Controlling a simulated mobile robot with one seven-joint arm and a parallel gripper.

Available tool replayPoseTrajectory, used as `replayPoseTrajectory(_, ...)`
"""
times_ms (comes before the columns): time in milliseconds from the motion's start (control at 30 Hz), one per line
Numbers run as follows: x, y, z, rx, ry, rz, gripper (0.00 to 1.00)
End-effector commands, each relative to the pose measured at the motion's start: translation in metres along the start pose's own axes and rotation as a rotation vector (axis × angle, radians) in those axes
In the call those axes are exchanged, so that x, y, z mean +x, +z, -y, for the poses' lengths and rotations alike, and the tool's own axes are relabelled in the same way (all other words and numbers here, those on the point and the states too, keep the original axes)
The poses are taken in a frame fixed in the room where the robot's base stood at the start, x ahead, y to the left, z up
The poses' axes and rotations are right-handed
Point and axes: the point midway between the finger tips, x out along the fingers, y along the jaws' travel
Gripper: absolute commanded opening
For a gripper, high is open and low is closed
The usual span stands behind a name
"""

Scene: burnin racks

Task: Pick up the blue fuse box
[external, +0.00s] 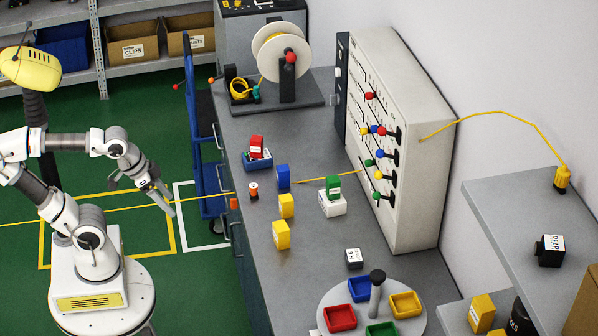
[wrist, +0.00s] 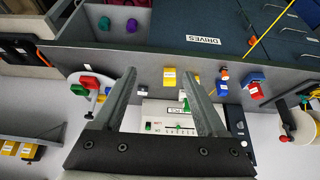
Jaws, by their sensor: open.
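The blue fuse box (external: 283,176), a small blue block, stands on the grey bench between a red block and a yellow block in the external view. It also shows in the wrist view (wrist: 221,88), right of my fingers and apart from them. My gripper (external: 166,203) is to the left of the bench, over the green floor, and well away from the blue block. In the wrist view its two fingers (wrist: 158,75) are spread apart with nothing held between them.
The bench (external: 262,270) also bears yellow blocks (external: 286,206), a red block (external: 256,145) in a blue tray (external: 257,163), an orange cylinder (external: 253,191) and a green block (external: 333,186) on a white box. A panel (external: 410,180) stands behind. A blue cart (external: 197,150) is beside the bench.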

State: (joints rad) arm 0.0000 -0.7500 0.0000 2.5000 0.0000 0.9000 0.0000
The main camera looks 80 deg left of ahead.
Motion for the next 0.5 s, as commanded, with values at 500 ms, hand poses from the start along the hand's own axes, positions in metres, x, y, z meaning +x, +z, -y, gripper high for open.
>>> replayPoseTrajectory(500, 0.0021, -0.0031, 0.004, -0.001, -0.018, 0.001, 0.8)
